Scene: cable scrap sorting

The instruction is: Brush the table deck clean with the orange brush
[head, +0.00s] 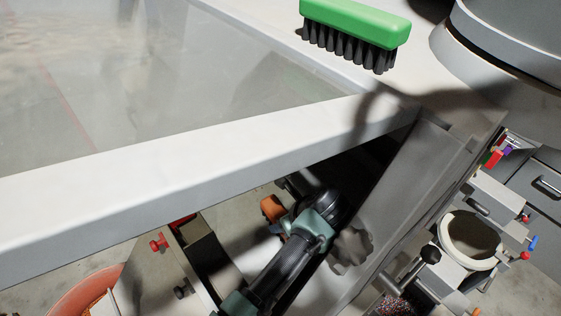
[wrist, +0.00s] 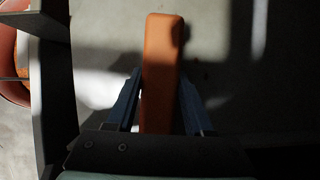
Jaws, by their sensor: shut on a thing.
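In the wrist view an orange brush (wrist: 162,60) stands between the blue fingers of my gripper (wrist: 161,85), which is shut on it. Only its plain orange block shows; no bristles can be seen. In the head view a small part of the orange brush (head: 271,207) shows beside my arm, below the white table edge. My gripper's fingers are mostly hidden there. The table deck (head: 440,95) is pale, at the upper right. Whether any scrap lies on it cannot be told.
A green brush (head: 355,22) with black bristles lies on the deck. A clear panel (head: 200,85) with a thick white edge (head: 150,165) lies between my arm and the upper left. A grey round-based body (head: 505,40) stands at upper right. A reddish bin (head: 75,300) is at lower left.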

